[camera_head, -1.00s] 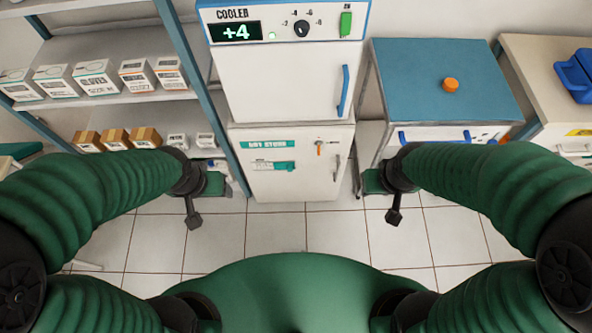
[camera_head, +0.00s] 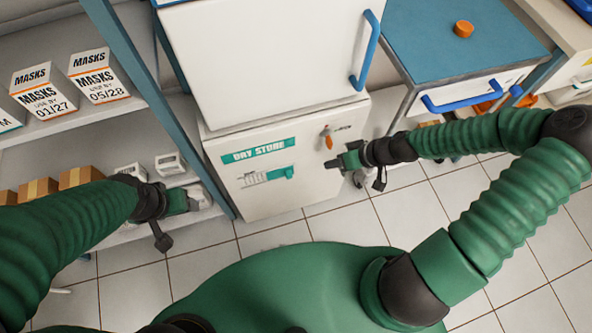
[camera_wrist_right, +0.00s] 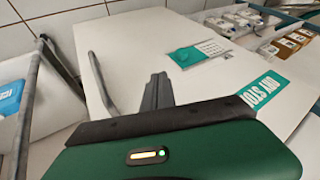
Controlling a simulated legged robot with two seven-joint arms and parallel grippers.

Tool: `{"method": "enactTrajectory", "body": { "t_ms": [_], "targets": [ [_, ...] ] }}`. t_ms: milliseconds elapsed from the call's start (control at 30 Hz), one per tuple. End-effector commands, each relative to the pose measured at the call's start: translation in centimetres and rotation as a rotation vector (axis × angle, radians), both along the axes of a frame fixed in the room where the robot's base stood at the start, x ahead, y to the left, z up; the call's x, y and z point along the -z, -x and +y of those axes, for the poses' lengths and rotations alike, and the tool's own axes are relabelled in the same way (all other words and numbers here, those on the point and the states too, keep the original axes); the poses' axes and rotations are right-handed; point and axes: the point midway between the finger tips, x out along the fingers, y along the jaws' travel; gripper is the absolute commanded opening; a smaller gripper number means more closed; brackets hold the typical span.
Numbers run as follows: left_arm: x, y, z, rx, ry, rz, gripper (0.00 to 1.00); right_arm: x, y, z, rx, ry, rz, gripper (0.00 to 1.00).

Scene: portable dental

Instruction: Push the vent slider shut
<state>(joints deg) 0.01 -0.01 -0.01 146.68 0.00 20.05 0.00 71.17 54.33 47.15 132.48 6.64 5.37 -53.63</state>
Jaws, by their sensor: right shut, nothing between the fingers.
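The vent slider (camera_head: 283,174) is a teal plate on the white dry store door (camera_head: 232,200), below the "DRY STORE" label. It sits at the right end of the vent, and pale slots show uncovered to its left. In the right wrist view the slider (camera_wrist_right: 187,57) lies beyond my fingertips, with the slots (camera_wrist_right: 212,48) beside it. My right gripper (camera_head: 340,163) is shut and empty, in front of the door's right side, to the right of the slider and apart from it. Its dark fingers also show in the wrist view (camera_wrist_right: 157,90). My left gripper (camera_head: 196,198) hangs by the shelves; its jaws are unclear.
An orange latch (camera_head: 327,138) is on the door above my right gripper. A grey door handle (camera_wrist_right: 101,82) stands out in the wrist view. The cooler with its blue handle (camera_head: 366,50) is above. Shelves with mask boxes (camera_head: 100,75) stand left, a blue-topped cabinet (camera_head: 430,30) right.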

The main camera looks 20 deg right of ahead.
Motion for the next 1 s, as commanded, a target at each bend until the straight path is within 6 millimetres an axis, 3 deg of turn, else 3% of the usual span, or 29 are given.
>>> {"method": "enactTrajectory", "body": {
  "t_ms": [267, 700, 1000],
  "targets": [
    [0.7, 0.0, 0.0, 0.0, 0.0, 0.0, 0.67, 1.2, -0.4, 0.5, -0.002, 0.0, 0.003, 0.0],
    [5.1, 0.0, 0.0, 0.0, 0.0, 0.0, 0.67, 8.8, -3.6, 4.9, -0.002, 0.0, 0.005, 0.0],
    [5.9, 0.0, 0.0, 0.0, 0.0, 0.0, 0.67, 8.2, -3.5, 8.6, -0.002, 0.001, 0.003, 0.0]
  ]
}}
